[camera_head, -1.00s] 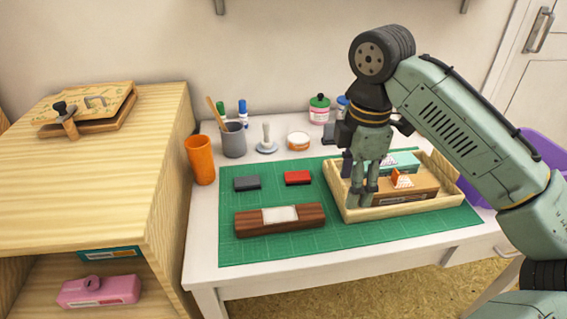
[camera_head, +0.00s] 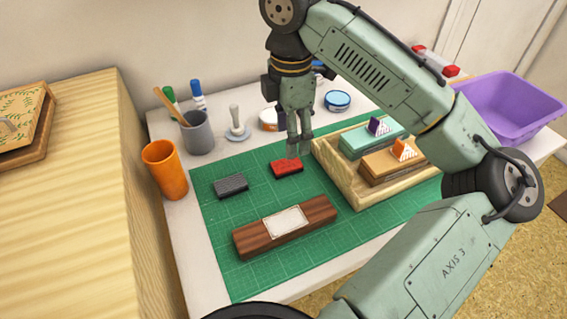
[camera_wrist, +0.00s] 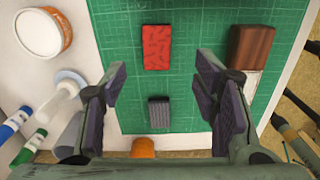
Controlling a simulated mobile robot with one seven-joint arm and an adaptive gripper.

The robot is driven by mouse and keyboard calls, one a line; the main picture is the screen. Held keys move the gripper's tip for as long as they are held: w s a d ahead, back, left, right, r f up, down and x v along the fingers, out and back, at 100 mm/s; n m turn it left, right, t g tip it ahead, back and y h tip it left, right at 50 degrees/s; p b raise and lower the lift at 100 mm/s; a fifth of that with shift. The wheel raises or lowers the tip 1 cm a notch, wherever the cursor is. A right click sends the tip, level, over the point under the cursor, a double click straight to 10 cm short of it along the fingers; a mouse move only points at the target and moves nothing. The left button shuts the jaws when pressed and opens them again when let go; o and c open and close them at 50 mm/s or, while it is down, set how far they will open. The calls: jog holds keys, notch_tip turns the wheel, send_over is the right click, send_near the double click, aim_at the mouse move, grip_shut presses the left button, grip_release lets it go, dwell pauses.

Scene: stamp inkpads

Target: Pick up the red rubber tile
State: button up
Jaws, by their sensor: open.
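The red rubber tile (camera_head: 287,167) lies flat on the green cutting mat, between the grey ribbed tile and the wooden tray. In the wrist view the red tile (camera_wrist: 156,47) shows a patterned top and lies ahead of the gap between my fingers, a little left of its middle. My gripper (camera_head: 299,146) is open and empty, pointing down above the red tile's right end. In the wrist view its two dark finger pads (camera_wrist: 160,92) stand wide apart. The head view does not clearly show the height between fingertips and tile.
A grey ribbed tile (camera_head: 231,186) and a dark wooden block (camera_head: 285,226) with a pale label lie nearby on the mat (camera_head: 222,250). The wooden tray (camera_head: 347,186) holding inkpads stands close on the right.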

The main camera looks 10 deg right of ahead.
aim_at(287, 164)
notch_tip(287, 164, down, 3)
jog(key=shift+r, duration=0.2)
jog(key=f, duration=0.2)
jog(key=f+p, duration=0.1)
jog(key=f, duration=0.2)
jog(key=shift+w+a+f, duration=0.2)
jog(key=shift+f, duration=0.1)
jog(key=shift+c, duration=0.4)
jog(key=c, duration=1)
jog(key=shift+r, duration=0.1)
